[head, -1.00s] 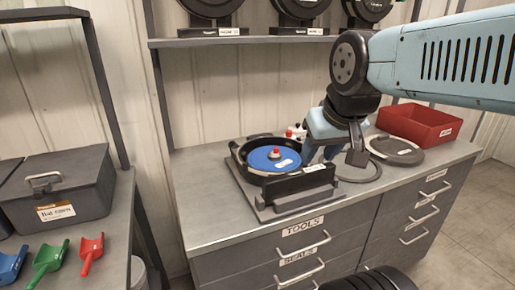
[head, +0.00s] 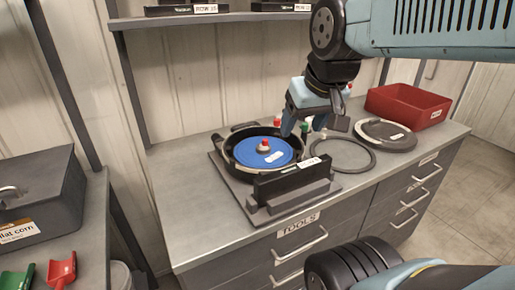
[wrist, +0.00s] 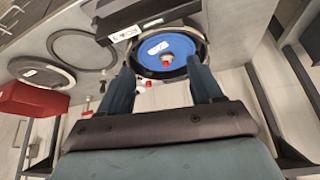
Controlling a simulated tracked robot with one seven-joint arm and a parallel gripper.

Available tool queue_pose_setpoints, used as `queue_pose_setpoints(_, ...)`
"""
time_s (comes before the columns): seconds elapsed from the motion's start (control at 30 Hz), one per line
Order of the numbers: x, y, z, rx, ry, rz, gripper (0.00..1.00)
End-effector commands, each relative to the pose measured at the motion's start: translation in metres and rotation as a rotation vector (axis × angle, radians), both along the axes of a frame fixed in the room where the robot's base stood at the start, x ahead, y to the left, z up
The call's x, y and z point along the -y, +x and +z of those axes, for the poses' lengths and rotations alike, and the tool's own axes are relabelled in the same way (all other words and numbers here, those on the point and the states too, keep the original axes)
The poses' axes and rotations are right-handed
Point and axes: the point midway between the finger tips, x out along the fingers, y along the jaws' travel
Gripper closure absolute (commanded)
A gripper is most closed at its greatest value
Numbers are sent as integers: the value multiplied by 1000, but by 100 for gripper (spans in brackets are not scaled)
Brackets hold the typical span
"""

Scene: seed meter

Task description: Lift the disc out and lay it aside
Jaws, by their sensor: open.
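The blue disc (head: 262,152) lies flat in the round black housing of the seed meter (head: 232,166) on the grey bench. It has a red-topped hub (head: 264,146) at its centre and a white label. In the wrist view the disc (wrist: 180,47) and its red hub (wrist: 167,58) show just beyond my fingertips. My gripper (head: 303,130) is open and empty, above and to the right of the disc in the head view. In the wrist view my gripper (wrist: 158,75) has its fingers spread on either side of the hub, apart from the disc as far as I can tell.
A black labelled block (head: 292,180) stands at the meter's front. To the right lie a dark ring (head: 343,155), a round grey lid (head: 385,134) and a red bin (head: 407,104). Small red- and green-topped bottles stand behind my gripper. The bench's front left (head: 190,215) is clear.

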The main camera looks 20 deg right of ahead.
Motion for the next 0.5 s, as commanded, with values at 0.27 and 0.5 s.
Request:
queue_pose_setpoints(0.27,0,60,6,-128,13,29,19)
queue_pose_setpoints(0.5,2,120,-1,-244,11,53,19)
